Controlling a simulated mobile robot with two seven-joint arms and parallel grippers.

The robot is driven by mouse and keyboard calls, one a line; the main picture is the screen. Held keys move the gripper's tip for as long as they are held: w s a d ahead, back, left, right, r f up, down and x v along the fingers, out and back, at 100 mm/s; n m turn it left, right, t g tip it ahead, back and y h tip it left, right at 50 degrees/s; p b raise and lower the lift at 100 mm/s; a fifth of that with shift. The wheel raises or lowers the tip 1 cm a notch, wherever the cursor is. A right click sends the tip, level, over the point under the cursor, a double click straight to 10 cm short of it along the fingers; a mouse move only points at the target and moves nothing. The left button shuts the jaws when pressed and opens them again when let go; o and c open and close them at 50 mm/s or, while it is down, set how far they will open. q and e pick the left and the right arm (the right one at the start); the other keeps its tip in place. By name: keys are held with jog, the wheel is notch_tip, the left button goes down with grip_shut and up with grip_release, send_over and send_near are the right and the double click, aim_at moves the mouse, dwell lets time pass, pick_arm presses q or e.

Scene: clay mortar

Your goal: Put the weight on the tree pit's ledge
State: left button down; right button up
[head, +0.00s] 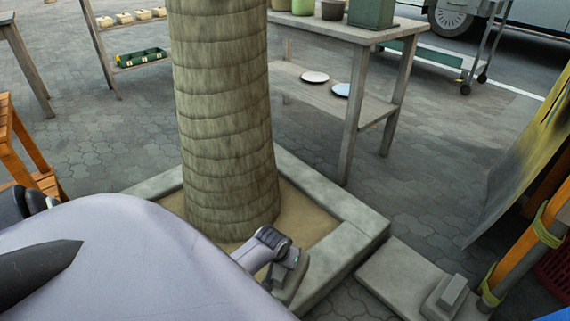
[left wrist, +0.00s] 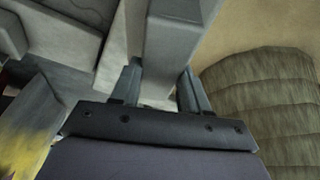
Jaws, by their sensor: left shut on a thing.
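The tree pit's ledge (head: 345,240) is a pale concrete kerb around sandy soil and a thick, ringed trunk (head: 225,110). My left gripper (head: 282,262) is at the ledge's near right side, shut on a grey weight (head: 289,284), a block with a raised grip. In the left wrist view, my left gripper's fingers (left wrist: 160,88) stand on either side of the grey weight (left wrist: 175,40), with soil and trunk to the right. I cannot tell whether the weight touches the ledge. My right gripper is not in view.
A similar grey weight (head: 446,295) sits on a concrete slab (head: 400,280) to the right, beside an orange post (head: 520,250). A wooden table (head: 345,35) with pots and plates stands behind. Open paving lies between table and slab.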

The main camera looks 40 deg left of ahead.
pick_arm(q)
jog(key=shift+s+d+b+x, duration=0.2)
jog(key=shift+b+x, duration=0.5)
jog(key=shift+x, duration=0.35)
jog(key=shift+s+d+b+x, duration=0.15)
jog(key=shift+b+x, duration=0.55)
jog(key=shift+x, duration=0.4)
jog(key=shift+a+f, duration=0.15)
jog(key=shift+f, duration=0.25)
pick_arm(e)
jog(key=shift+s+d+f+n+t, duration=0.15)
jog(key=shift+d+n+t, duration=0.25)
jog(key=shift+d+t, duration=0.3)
pick_arm(q)
jog(key=shift+f, duration=0.1)
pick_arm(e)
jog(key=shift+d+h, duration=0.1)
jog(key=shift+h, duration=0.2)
pick_arm(q)
jog(key=c, duration=0.6)
grip_release()
jog(key=shift+s+f, duration=0.25)
jog(key=shift+s, duration=0.1)
jog(key=shift+o, duration=0.2)
jog(key=shift+r, duration=0.1)
